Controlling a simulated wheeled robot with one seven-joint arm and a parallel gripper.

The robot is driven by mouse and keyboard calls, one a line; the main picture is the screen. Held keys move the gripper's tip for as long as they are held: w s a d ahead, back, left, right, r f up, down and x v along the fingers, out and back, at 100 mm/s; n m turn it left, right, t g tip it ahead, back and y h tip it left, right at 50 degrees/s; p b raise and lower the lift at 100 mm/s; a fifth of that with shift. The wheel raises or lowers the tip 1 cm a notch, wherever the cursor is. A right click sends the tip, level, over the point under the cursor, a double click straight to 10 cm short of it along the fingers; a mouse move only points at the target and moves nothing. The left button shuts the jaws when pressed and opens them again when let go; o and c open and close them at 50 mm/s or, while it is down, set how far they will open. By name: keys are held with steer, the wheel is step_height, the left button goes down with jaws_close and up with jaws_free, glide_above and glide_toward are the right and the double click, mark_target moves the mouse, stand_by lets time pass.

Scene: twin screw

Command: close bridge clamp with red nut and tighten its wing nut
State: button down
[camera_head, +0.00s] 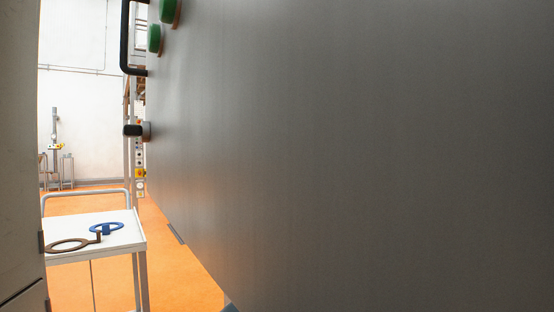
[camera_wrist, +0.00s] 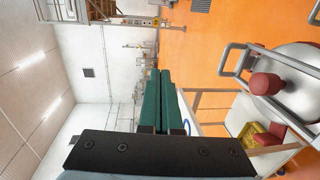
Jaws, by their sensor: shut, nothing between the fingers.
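I cannot make out the bridge clamp, its red nut or its wing nut for certain in either view. In the wrist view, a dark red knob (camera_wrist: 266,83) stands by a pale rounded body at the right; I cannot tell whether it belongs to the clamp. A red and yellow object (camera_wrist: 262,136) lies below it on a white surface. My gripper (camera_wrist: 159,74) shows its two green fingers pressed together, with nothing between them. It is apart from the red knob, to its left in the picture. My gripper is not visible in the head view.
A large grey panel (camera_head: 370,150) fills most of the head view. Green knobs (camera_head: 155,39) and a black handle (camera_head: 126,40) stick out at its left edge. A white trolley (camera_head: 130,238) carries a blue ring (camera_head: 92,228) and a brown ring (camera_head: 55,246). Orange floor (camera_head: 180,265) lies between.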

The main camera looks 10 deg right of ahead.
steer(key=shift+w+a+f, duration=0.2)
steer(key=shift+w, duration=0.25)
steer(key=shift+w+a+f, duration=0.2)
steer(key=shift+w, duration=0.2)
steer(key=b+v, duration=0.1)
steer(key=v, duration=1)
steer(key=shift+b, duration=0.3)
